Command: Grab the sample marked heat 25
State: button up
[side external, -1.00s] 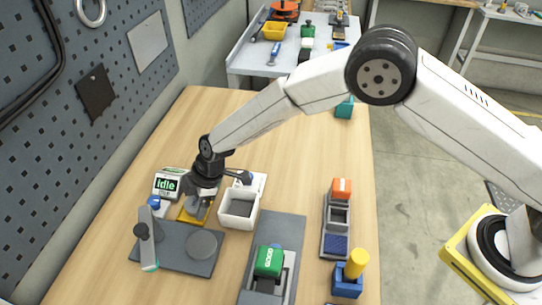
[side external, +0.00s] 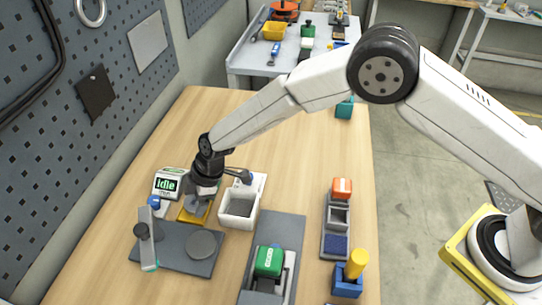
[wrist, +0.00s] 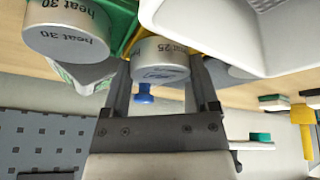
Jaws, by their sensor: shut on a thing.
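The sample marked heat 25 (wrist: 161,62) is a short silvery cylinder. In the wrist view it sits between the two fingers of my gripper (wrist: 160,78), which is shut on it. A second silvery cylinder marked heat 30 (wrist: 66,36) is close to its left in the same view, outside the fingers. In the side external view my gripper (side external: 198,197) is over the yellow tray (side external: 188,215), left of the white open box (side external: 238,221). The samples are largely hidden by my gripper there, and I cannot tell whether the held one touches the tray.
A small display reading Idle (side external: 167,184) stands left of my gripper. A dark plate with a round disc (side external: 202,244) and a grey arm-like device (side external: 147,240) are in front. A green block (side external: 268,262) is to the right. The far wooden tabletop is mostly clear.

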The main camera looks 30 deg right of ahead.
jog(key=shift+r, duration=0.7)
jog(key=s+d+r, duration=0.7)
jog(key=s+r, duration=0.4)
jog(key=s, duration=0.1)
jog(key=shift+r, duration=0.1)
jog(key=shift+d, duration=0.1)
